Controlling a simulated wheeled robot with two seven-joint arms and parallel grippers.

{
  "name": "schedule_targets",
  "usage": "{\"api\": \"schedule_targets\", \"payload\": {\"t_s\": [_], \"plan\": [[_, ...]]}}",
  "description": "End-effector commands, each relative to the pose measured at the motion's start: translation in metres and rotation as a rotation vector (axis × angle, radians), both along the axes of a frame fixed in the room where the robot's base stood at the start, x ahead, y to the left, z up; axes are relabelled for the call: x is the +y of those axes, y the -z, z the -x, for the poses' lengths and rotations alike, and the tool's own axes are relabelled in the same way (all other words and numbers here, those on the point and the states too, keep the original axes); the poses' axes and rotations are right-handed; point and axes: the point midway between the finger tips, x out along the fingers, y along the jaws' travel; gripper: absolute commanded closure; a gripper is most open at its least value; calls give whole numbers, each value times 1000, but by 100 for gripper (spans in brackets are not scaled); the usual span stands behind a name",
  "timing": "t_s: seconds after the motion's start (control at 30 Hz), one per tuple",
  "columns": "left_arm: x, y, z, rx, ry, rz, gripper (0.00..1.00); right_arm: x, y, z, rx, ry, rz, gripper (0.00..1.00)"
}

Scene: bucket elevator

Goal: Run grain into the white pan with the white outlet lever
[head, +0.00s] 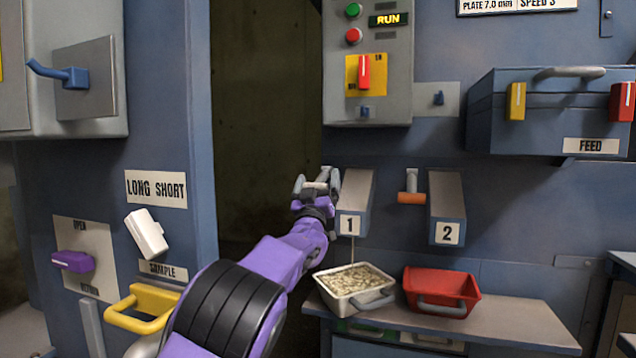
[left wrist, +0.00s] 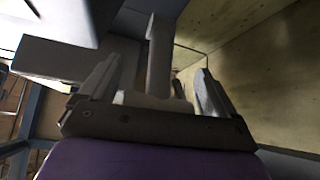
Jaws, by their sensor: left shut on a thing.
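The white pan (head: 345,304) sits on the shelf under spout 1 (head: 352,205), with pale grain (head: 356,279) heaped in it. A thin stream of grain falls from spout 1 into the pan. My left gripper (head: 318,184) is beside spout 1, shut on the white outlet lever (head: 323,176), which my fingers mostly hide. In the left wrist view, the lever's pale T-shaped handle (left wrist: 157,62) lies between the two fingers (left wrist: 155,92). My right gripper is not in view.
A red pan (head: 440,285) stands right of the white pan, under spout 2 (head: 447,205). An orange-handled lever (head: 411,194) hangs between the spouts. The control box (head: 368,100) above reads RUN. A panel with a white handle (head: 146,233) and yellow handle (head: 140,308) is at left.

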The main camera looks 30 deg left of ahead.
Motion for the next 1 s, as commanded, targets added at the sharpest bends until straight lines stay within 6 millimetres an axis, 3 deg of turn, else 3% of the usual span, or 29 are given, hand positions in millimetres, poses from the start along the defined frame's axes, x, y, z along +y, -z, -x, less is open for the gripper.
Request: {"api": "schedule_targets", "payload": {"t_s": [0.73,0.77,1.0], "plan": [[0,4,-1,11,-2,-2,64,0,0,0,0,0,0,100],[0,4,-1,10,-2,-2,3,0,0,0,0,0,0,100],[0,2,0,6,-1,-1,0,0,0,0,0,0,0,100]]}}
